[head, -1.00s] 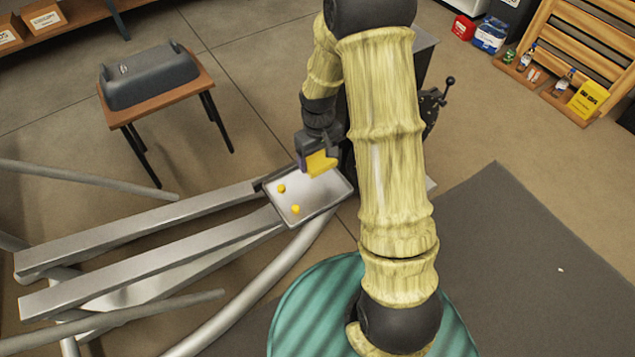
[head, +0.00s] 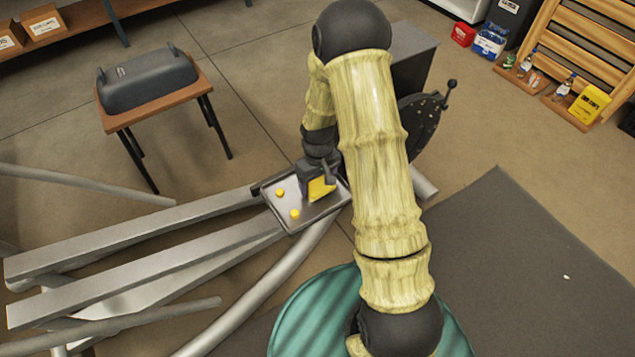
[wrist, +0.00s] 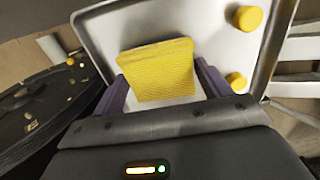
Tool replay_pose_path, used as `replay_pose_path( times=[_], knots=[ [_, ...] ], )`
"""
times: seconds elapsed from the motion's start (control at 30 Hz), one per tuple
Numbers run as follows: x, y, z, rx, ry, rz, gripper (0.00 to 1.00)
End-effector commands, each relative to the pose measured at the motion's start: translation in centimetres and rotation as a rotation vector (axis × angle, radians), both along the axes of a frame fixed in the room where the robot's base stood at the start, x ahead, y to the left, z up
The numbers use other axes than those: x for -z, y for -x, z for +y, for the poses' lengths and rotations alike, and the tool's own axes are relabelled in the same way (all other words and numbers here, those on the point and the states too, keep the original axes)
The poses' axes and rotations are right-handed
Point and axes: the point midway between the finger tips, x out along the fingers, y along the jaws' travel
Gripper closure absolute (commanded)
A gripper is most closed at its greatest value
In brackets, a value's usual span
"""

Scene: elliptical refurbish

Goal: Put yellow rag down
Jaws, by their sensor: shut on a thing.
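The yellow rag (head: 321,188) is at my gripper (head: 317,186), over the right part of a shallow metal tray. In the wrist view the yellow rag (wrist: 158,70) sits between the two purple fingers of my gripper (wrist: 160,88), which is shut on it. The metal tray (wrist: 108,28) lies behind the rag there, and it also shows in the head view (head: 318,215). I cannot tell whether the rag touches the tray floor.
Two small yellow round pieces (head: 295,213) (head: 280,192) lie in the tray, left of the rag. Grey metal beams (head: 130,220) run left from the tray. A dark disc with a crank (head: 425,120) stands close on the right. A small table (head: 165,98) bears a grey cover.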

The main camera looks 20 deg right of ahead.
Motion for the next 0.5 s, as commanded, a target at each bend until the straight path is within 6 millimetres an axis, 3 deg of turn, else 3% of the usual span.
replay_pose_path(
  times=[0.4,0.43,0.5],
  knots=[
    [0.54,-0.03,0.01,0.0,0.0,-0.001,0.45],
    [0.46,-0.04,0.01,0.0,0.0,-0.001,0.18],
    [0.44,-0.04,0.01,0.0,0.0,-0.001,0.04]
  ],
)
